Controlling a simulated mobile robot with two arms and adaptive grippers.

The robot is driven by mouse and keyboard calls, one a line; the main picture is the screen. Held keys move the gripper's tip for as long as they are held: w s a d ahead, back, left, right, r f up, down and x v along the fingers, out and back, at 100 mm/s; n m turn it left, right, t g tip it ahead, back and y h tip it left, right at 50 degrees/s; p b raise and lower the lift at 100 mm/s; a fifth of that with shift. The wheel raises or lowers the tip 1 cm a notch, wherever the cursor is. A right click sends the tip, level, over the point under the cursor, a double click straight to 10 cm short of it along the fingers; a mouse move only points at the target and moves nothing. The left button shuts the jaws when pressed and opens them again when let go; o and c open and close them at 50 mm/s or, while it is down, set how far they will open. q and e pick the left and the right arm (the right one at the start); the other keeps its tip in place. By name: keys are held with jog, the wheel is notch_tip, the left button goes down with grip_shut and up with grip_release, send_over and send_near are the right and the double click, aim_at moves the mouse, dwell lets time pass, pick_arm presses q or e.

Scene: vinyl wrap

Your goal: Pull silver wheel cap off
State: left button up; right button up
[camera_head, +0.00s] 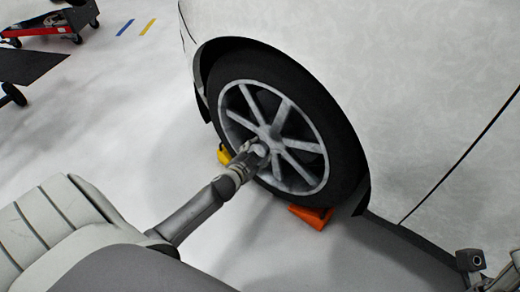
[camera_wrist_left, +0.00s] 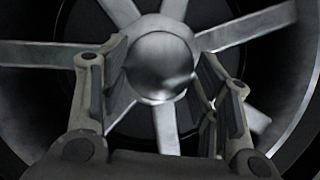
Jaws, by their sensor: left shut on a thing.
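The silver wheel cap (camera_wrist_left: 161,65) is a round, shiny dome at the centre of the spoked wheel. In the head view the cap (camera_head: 260,151) is small and partly covered by my left gripper (camera_head: 250,155). In the left wrist view, the two fingers of my left gripper (camera_wrist_left: 163,70) stand on either side of the cap, shut on it. The cap is in line with the hub; I cannot tell whether it is seated or slightly out. Part of my right gripper (camera_head: 484,271) shows at the lower right corner, away from the wheel; its jaw state is unclear.
The wheel's black tyre (camera_head: 338,135) sits under the white car body (camera_head: 420,70). A yellow chock (camera_head: 223,154) and an orange chock (camera_head: 311,216) stand at the tyre. A red cart (camera_head: 48,28) is at the far left.

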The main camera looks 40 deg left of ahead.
pick_arm(q)
jog(key=shift+s+a+p, duration=0.1)
jog(key=shift+s+p, duration=0.2)
jog(key=shift+s, duration=0.8)
jog(key=shift+s+a+p, duration=0.1)
jog(key=shift+s+p, duration=0.2)
jog(key=shift+s, duration=0.75)
